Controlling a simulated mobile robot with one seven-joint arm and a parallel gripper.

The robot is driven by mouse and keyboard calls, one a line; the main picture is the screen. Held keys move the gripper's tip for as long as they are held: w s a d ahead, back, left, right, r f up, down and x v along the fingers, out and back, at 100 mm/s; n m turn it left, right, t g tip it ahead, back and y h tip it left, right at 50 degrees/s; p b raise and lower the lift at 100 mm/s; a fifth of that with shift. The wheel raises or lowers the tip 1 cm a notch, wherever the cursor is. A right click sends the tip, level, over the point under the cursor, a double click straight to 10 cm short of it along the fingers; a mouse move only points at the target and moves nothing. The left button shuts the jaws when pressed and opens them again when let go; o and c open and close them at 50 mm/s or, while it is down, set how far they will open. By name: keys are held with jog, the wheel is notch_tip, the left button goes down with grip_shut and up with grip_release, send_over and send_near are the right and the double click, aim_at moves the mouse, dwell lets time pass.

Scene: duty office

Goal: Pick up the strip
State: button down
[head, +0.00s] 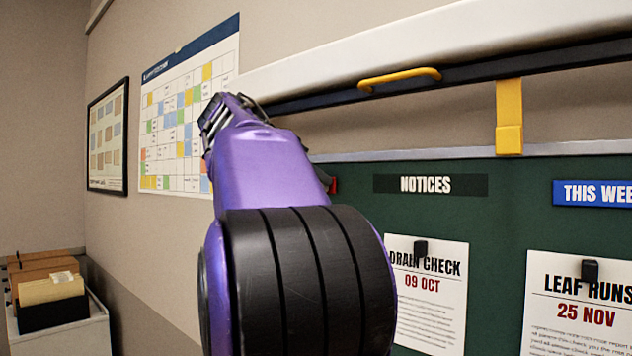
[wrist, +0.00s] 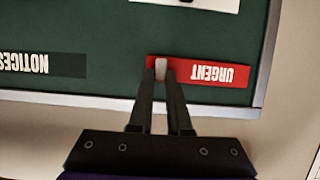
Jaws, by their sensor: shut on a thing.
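The red URGENT strip (wrist: 212,74) lies on the green board, near its frame, and reads upside down in the wrist view. My gripper (wrist: 161,70) is shut on a small pale tab (wrist: 161,67) on the strip's left part in that view. The strip looks flat against the board; I cannot tell whether any gap is behind it. In the head view my purple arm hides the gripper and most of the strip; only a small red end (head: 333,186) shows beside the arm.
The green board (head: 500,220) also carries a black NOTICES strip (head: 430,185), a blue THIS WEEK strip (head: 595,193) and clipped papers (head: 430,300). Above it run a pale rail (head: 420,50), a yellow handle (head: 400,78) and a yellow bracket (head: 509,115). File boxes (head: 48,290) stand lower left.

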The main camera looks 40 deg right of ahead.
jog(key=shift+r, duration=3.25)
jog(key=s+a+b, duration=0.1)
jog(key=a+b, duration=0.1)
jog(key=a, duration=1.7)
jog(key=shift+s+a, duration=0.3)
jog(key=shift+a, duration=0.1)
jog(key=shift+r, duration=0.1)
